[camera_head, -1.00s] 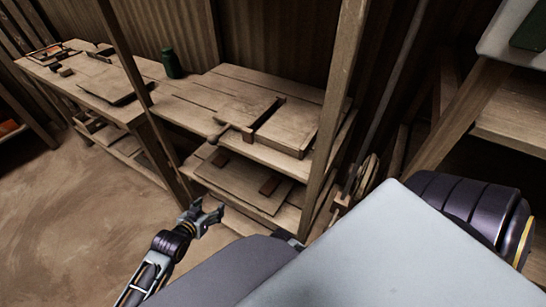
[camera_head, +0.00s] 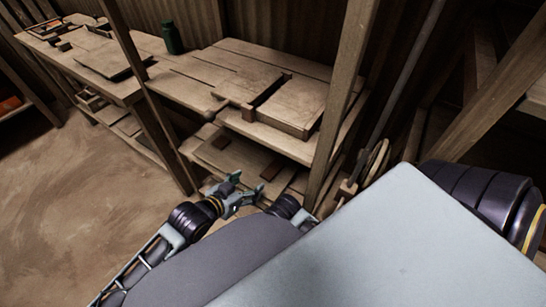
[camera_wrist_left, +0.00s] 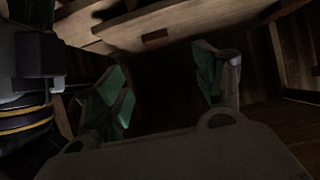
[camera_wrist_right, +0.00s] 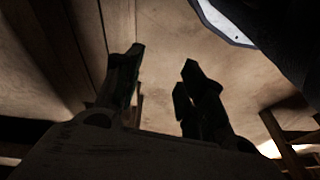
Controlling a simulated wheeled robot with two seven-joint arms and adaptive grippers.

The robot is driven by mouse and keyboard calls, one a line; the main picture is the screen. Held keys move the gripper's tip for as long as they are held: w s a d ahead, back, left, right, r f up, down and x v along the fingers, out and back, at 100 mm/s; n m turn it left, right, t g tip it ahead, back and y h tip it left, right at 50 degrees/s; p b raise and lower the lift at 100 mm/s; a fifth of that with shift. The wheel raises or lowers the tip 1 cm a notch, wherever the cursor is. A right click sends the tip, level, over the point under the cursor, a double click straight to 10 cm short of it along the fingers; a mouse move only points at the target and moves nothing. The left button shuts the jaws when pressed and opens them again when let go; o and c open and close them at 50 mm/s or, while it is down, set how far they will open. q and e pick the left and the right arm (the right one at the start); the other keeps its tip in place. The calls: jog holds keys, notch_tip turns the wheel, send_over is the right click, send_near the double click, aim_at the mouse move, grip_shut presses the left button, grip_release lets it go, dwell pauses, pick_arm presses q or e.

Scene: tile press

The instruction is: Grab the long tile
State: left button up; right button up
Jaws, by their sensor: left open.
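A wooden tile press (camera_head: 263,92) with a flat lid and an open frame sits on the workbench. I cannot single out a long tile for certain. A board with small dark strips (camera_head: 272,168) lies on the lower shelf under the press. My left gripper (camera_head: 248,184) is open and empty in front of that lower shelf, below and left of the press. Its fingers (camera_wrist_left: 164,82) show apart in the left wrist view, with a shelf edge beyond. My right gripper (camera_wrist_right: 161,62) shows only in the right wrist view, fingers apart with nothing between them.
A wooden post (camera_head: 343,85) stands at the right front of the bench (camera_head: 215,58), and another post (camera_head: 130,60) stands at its left. A green bottle (camera_head: 172,38) stands at the back. The floor at left is clear.

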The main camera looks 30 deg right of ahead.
aim_at(261, 176)
pick_arm(q)
jog(key=shift+b+x, duration=0.75)
jog(key=shift+x, duration=1.65)
jog(key=shift+b+x, duration=0.35)
jog(key=shift+x, duration=0.85)
jog(key=shift+w+d+f, duration=0.25)
jog(key=shift+d+f, duration=0.1)
jog(key=shift+d, duration=0.2)
pick_arm(e)
jog(key=r, duration=0.3)
jog(key=shift+a+r+t, duration=0.3)
jog(key=shift+r+t, duration=0.05)
jog(key=shift+t, duration=0.05)
jog(key=shift+f, duration=0.1)
pick_arm(q)
jog(key=shift+d+f+b, duration=0.1)
jog(key=shift+b, duration=0.2)
pick_arm(e)
jog(key=shift+f, duration=0.1)
